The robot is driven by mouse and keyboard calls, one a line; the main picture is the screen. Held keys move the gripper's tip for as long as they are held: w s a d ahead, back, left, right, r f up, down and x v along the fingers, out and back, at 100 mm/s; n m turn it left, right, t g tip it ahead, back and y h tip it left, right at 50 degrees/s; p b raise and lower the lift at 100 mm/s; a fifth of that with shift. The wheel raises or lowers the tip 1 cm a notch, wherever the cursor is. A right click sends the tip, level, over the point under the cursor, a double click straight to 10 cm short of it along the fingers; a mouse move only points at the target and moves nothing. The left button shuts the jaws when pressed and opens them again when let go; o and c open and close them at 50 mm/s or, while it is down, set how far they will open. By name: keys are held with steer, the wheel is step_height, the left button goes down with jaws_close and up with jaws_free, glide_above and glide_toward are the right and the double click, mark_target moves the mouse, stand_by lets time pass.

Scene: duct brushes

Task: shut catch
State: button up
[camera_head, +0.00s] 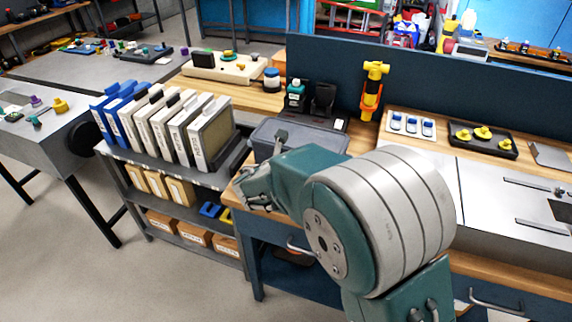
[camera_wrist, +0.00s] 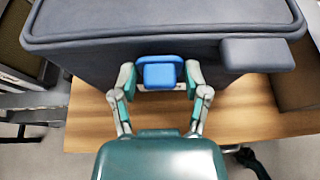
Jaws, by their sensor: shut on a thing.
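A dark grey case (camera_head: 292,131) stands on the wooden bench behind my gripper. In the wrist view the case (camera_wrist: 120,15) fills the top, with its lid's rounded edge toward me. A blue catch (camera_wrist: 160,72) sits on the case's front face, just under the lid edge. My gripper (camera_wrist: 160,80) has one finger on each side of the catch and is shut on it. In the head view my gripper (camera_head: 258,188) is at the front of the case, and the catch is hidden there. I cannot tell whether the catch is fully seated.
A grey block (camera_wrist: 258,55) juts from the case's lid edge, right of the catch. A tray of yellow knobs (camera_head: 483,140) lies to the right.

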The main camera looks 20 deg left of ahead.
stand_by(0.3)
steer(key=o, duration=0.8)
steer(key=shift+o, duration=0.2)
steer(key=v, duration=1.1)
steer(key=shift+s+r, duration=0.25)
steer(key=shift+s, duration=0.05)
steer(key=shift+a, duration=0.1)
